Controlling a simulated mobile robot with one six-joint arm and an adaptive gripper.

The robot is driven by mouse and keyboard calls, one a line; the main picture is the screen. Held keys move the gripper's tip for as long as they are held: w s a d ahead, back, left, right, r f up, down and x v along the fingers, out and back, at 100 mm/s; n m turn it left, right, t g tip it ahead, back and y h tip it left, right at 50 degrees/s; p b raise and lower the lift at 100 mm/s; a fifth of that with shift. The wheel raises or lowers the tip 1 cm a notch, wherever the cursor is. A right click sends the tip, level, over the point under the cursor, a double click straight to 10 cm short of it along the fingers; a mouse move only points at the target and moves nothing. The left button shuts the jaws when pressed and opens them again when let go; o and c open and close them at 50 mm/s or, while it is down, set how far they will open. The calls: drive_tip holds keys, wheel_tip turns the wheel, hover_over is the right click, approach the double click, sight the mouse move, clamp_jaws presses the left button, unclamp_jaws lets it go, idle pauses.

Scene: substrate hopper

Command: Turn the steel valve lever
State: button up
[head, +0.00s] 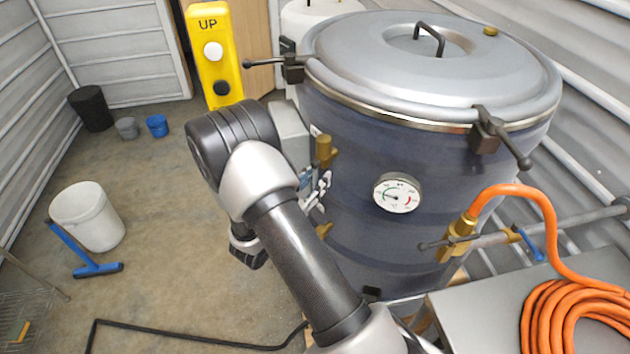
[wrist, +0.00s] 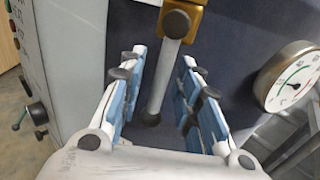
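The steel valve lever (wrist: 165,75) hangs from a brass valve body (wrist: 184,18) on the dark blue drum, slanting down to a dark rounded tip. My gripper (wrist: 158,92) is open, with one blue-padded finger on each side of the lever. The lever shows between the fingers with gaps on both sides; I cannot tell exactly how deep it sits. In the head view my gripper (head: 314,190) is at the drum's left side, partly behind my arm. Brass fittings (head: 324,150) show just above it, and the lever is hard to make out there.
The drum (head: 440,195) has a domed steel lid (head: 370,60) with clamps and a dial gauge (head: 397,193). A brass valve with an orange hose (head: 530,195) is at right. A grey control box (wrist: 70,60) stands close left of my gripper. Floor at left is mostly open around a white bucket (head: 88,217).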

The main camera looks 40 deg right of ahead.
clamp_jaws()
idle(0.3)
idle(0.5)
